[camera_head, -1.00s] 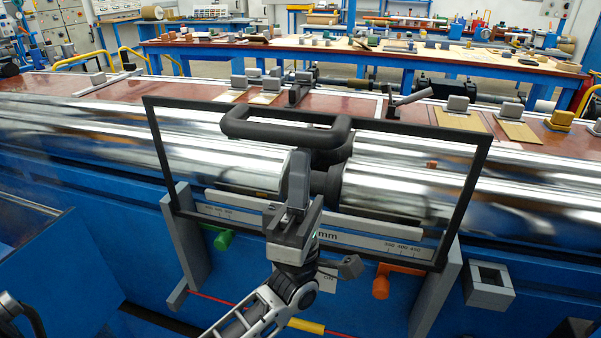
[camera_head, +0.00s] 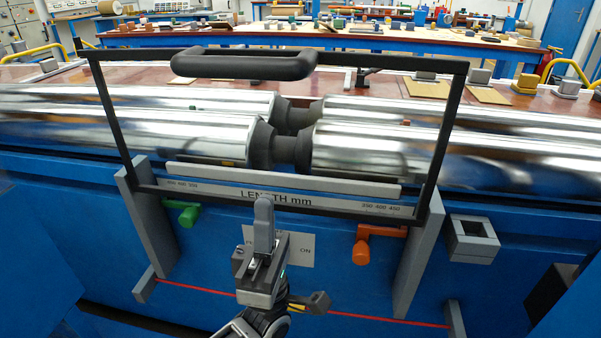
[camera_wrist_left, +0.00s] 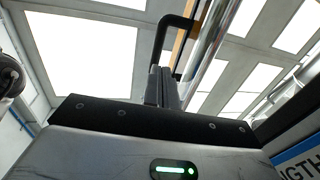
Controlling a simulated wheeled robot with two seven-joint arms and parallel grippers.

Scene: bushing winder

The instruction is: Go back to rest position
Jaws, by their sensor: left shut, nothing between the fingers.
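My left gripper (camera_head: 264,212) is shut and empty in the head view. It points up in front of the blue machine, just below the grey length scale (camera_head: 285,198). In the left wrist view its closed fingers (camera_wrist_left: 168,88) point up toward the ceiling. The black guard frame (camera_head: 440,140) stands upright over the metal rollers (camera_head: 200,135), with its thick black handle (camera_head: 245,66) at the top. The handle also shows in the left wrist view (camera_wrist_left: 172,22). My right gripper is in neither view.
A green lever (camera_head: 186,213) and an orange lever (camera_head: 375,235) stick out below the scale. A red line (camera_head: 190,289) runs low between two grey side brackets (camera_head: 148,230). A square grey holder (camera_head: 473,240) is at right. Small parts lie on the red-brown table top behind.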

